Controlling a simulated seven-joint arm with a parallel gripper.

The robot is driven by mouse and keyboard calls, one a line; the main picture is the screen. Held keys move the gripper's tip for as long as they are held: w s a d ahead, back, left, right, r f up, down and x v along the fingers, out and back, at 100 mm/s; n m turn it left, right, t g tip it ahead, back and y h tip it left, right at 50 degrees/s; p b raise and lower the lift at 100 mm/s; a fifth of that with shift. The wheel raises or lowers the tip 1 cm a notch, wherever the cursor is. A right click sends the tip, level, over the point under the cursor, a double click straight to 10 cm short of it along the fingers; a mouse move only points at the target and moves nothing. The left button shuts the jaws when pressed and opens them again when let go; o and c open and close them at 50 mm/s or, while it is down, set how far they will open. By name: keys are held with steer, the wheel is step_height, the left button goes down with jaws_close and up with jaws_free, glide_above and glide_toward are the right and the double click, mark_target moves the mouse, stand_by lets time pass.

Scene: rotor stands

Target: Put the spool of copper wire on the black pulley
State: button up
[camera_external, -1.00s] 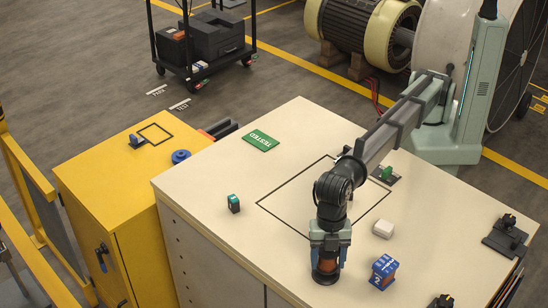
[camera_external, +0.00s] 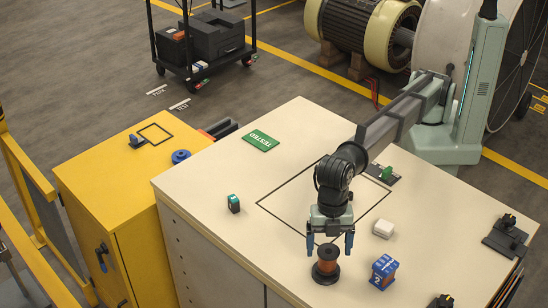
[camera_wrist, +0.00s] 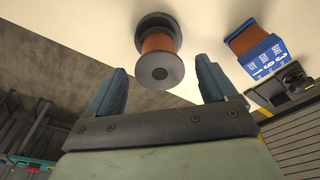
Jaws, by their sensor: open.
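The spool of copper wire (camera_external: 327,255) stands upright near the front of the cream bench top. It has orange-brown winding and a dark top flange, and also shows in the wrist view (camera_wrist: 158,42). Under it is a wider black disc (camera_external: 325,279), which looks like the black pulley; the spool appears to sit on it. The disc's edge also shows in the wrist view (camera_wrist: 152,20). My gripper (camera_external: 330,246) is open and empty just above the spool, pointing down. In the wrist view its two fingers (camera_wrist: 160,70) are apart, with the spool beyond and between their tips.
A blue block with copper winding (camera_external: 384,271) stands right of the spool, with a white block (camera_external: 383,228) behind it. A black-outlined square (camera_external: 290,205) and a small teal-and-black block (camera_external: 233,203) lie left. A green TESTED plate (camera_external: 261,140) lies at the back.

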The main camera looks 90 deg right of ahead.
mark_target(328, 246)
steer(key=r, duration=0.5)
steer(key=d+r, duration=0.1)
steer(key=r, duration=0.2)
steer(key=shift+d, duration=0.1)
steer(key=shift+f, duration=0.1)
